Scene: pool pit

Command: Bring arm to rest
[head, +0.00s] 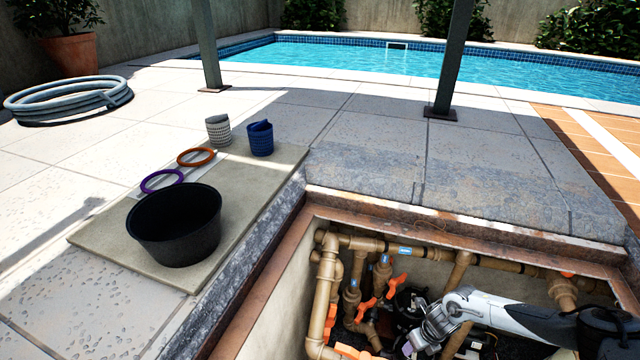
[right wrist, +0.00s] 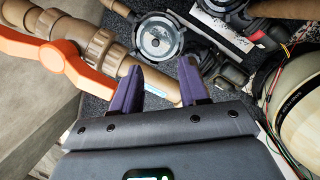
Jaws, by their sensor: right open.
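My right arm (head: 520,318), white and dark grey, reaches in from the right edge of the head view, low inside the pit. Its gripper (head: 408,349) is down among the pipes and valves near the bottom of that view. In the right wrist view the gripper (right wrist: 160,76) shows two purple fingers spread apart with nothing held between them. A tan pipe with an orange valve handle (right wrist: 68,64) lies left of the fingers. A round grey-rimmed fitting (right wrist: 158,40) lies beyond the fingertips. My left gripper is in neither view.
The pit's rusty frame (head: 470,224) surrounds the pipes. A black tub (head: 175,225), a blue cup (head: 260,138), a whitish cup (head: 218,131), an orange ring (head: 196,157) and a purple ring (head: 162,181) sit on a slab left of the pit. Thin wires (right wrist: 268,105) run right of the gripper.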

